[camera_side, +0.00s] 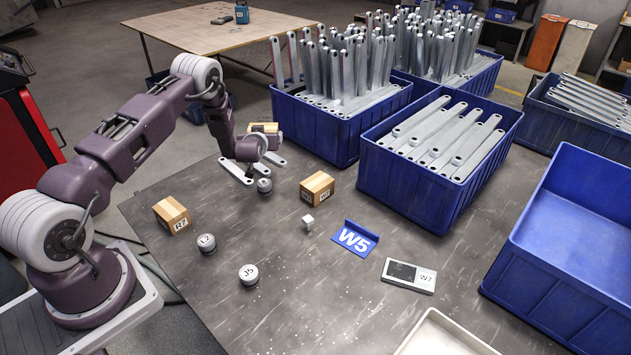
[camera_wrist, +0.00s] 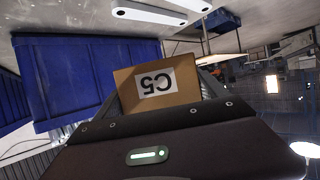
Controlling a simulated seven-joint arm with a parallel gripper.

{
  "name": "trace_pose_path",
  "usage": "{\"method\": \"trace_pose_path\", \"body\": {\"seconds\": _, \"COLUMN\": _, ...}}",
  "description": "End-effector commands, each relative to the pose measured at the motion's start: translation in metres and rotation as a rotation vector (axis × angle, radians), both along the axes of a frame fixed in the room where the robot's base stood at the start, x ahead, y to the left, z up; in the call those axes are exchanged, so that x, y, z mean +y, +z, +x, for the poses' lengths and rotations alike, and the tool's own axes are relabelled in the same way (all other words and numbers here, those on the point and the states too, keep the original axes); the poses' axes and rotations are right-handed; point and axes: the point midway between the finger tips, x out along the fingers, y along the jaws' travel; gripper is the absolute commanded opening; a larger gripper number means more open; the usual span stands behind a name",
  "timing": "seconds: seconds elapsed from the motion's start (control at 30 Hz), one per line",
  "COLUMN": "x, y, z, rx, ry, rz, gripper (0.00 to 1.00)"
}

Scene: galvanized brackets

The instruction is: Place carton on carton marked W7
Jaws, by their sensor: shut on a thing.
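A brown carton marked C5 (camera_wrist: 155,88) is between the fingers of my gripper (camera_wrist: 158,95) in the wrist view. In the side view, my gripper (camera_side: 266,137) is shut on this carton (camera_side: 263,127), above the back of the work table, clear of the other cartons. A second carton (camera_side: 317,188) stands on the table in front and to the right; its label is too small to read surely. A third carton (camera_side: 172,216), with a label like R7, stands at the left. The marking W7 shows on a flat grey and black block (camera_side: 408,275) at the right.
Round grey weights (camera_side: 249,275) (camera_side: 207,243) (camera_side: 264,186), a small white cube (camera_side: 308,222) and a blue W5 sign (camera_side: 355,239) are on the table. A blue crate of metal brackets (camera_side: 410,190) stands behind. A white tray (camera_side: 440,335) is at the front.

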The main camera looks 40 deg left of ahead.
Motion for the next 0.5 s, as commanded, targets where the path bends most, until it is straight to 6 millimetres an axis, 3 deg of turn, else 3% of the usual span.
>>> {"method": "trace_pose_path", "body": {"seconds": 0.1, "x": -0.066, "y": 0.014, "z": 0.032, "rx": -0.010, "ry": -0.280, "rz": -0.004, "gripper": 0.31}}
{"method": "trace_pose_path", "body": {"seconds": 0.2, "x": -0.119, "y": 0.024, "z": 0.045, "rx": -0.016, "ry": -0.493, "rz": -0.003, "gripper": 0.31}}
{"method": "trace_pose_path", "body": {"seconds": 0.3, "x": -0.158, "y": 0.031, "z": 0.047, "rx": -0.018, "ry": -0.649, "rz": -0.001, "gripper": 0.31}}
{"method": "trace_pose_path", "body": {"seconds": 0.43, "x": -0.185, "y": 0.034, "z": 0.046, "rx": -0.018, "ry": -0.759, "rz": 0.002, "gripper": 0.31}}
{"method": "trace_pose_path", "body": {"seconds": 0.5, "x": -0.191, "y": 0.023, "z": 0.045, "rx": -0.015, "ry": -0.781, "rz": 0.001, "gripper": 0.31}}
